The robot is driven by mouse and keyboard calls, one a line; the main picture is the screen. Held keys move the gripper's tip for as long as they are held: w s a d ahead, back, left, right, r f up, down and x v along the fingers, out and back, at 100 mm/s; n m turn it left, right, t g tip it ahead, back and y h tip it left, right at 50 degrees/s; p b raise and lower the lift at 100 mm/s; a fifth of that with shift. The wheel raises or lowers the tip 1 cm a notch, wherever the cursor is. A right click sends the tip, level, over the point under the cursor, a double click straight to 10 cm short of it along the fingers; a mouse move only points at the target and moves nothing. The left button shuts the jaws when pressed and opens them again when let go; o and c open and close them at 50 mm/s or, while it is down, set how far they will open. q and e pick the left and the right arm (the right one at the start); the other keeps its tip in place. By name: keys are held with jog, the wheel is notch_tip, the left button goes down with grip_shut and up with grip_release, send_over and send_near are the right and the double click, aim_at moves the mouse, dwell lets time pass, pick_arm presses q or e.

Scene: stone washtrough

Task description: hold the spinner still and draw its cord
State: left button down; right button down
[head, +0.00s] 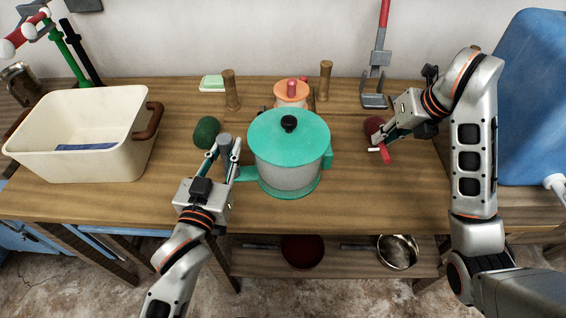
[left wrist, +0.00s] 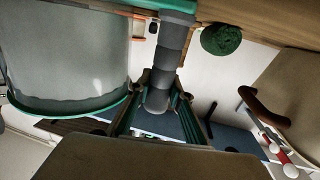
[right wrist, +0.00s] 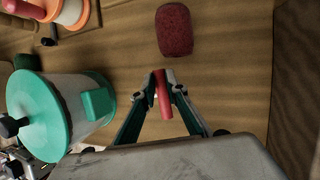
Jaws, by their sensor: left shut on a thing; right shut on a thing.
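The spinner (head: 289,165), a translucent drum with a green lid and black knob, stands upright on the wooden table; it also shows in the left wrist view (left wrist: 70,55) and right wrist view (right wrist: 75,105). My left gripper (head: 226,152) is shut on its grey ribbed handle (left wrist: 167,65), left of the drum. A green block (right wrist: 98,103) sits on the drum's right side. My right gripper (head: 384,147) is shut on a small red pull (right wrist: 163,98) with a white part, to the right of and apart from the spinner. I cannot make out the cord.
A cream basin (head: 75,120) stands at left, a green ball (head: 207,132) near my left gripper. Behind the spinner are an orange-lidded jar (head: 291,93) and wooden posts. A dark red sponge-like thing (right wrist: 174,30) lies beyond my right gripper. The table's front right is clear.

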jog(key=shift+s+a, duration=0.15)
jog(key=shift+a, duration=1.35)
jog(key=shift+s+a, duration=0.15)
jog(key=shift+a, duration=1.4)
jog(key=shift+s+a, duration=0.15)
jog(key=shift+a, duration=1.35)
jog(key=c, duration=1.9)
grip_release()
jog(key=shift+r, duration=3.5)
